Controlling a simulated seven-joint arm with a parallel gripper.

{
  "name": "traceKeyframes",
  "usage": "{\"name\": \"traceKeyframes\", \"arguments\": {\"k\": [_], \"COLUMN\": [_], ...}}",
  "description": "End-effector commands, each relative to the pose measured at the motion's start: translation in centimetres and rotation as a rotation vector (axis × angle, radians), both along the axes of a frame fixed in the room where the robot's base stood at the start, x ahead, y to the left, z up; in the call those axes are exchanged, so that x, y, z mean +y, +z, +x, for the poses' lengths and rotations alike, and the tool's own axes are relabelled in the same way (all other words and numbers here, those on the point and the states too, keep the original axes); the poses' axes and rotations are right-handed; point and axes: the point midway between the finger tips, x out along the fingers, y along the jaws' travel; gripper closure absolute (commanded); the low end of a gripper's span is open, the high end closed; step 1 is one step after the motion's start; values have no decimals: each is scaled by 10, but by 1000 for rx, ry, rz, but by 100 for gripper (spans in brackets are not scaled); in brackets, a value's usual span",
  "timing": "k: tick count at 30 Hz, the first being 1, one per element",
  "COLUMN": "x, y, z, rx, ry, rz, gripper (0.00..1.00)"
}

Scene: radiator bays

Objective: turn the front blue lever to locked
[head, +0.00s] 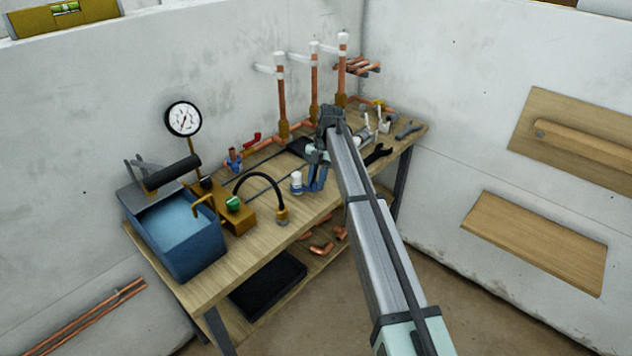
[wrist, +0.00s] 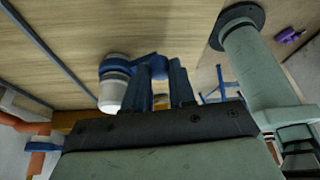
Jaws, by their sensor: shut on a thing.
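The front blue lever (head: 298,189) is on a fitting with a white cap near the front middle of the workbench. In the wrist view the blue lever (wrist: 148,64) lies across the tips of my fingers, with the white-capped fitting beside it on the left. My gripper (head: 317,178) points down at the lever from above; its two dark blue fingers (wrist: 167,85) also show in the wrist view. It is shut on the lever. The fingers and palm hide part of the lever, so I cannot tell its exact angle. Another blue valve (head: 235,161) stands farther back left.
On the workbench (head: 262,249), a blue tank (head: 188,247) with a gauge (head: 184,118), a brass block and a black hose stand left. A red lever (head: 252,140) and upright copper pipes (head: 313,90) are behind. Walls close off the back.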

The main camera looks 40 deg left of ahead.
Motion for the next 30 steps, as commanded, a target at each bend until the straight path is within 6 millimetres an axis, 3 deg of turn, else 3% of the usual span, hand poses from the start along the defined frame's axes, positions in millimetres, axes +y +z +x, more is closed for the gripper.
{"name": "traceKeyframes", "arguments": {"k": [26, 27, 30], "x": [3, 3, 3], "y": [0, 0, 0], "z": [4, 4, 4], "rx": [0, 0, 0], "ry": [78, 78, 78], "rz": [2, 2, 1], "gripper": [100, 72, 62]}}
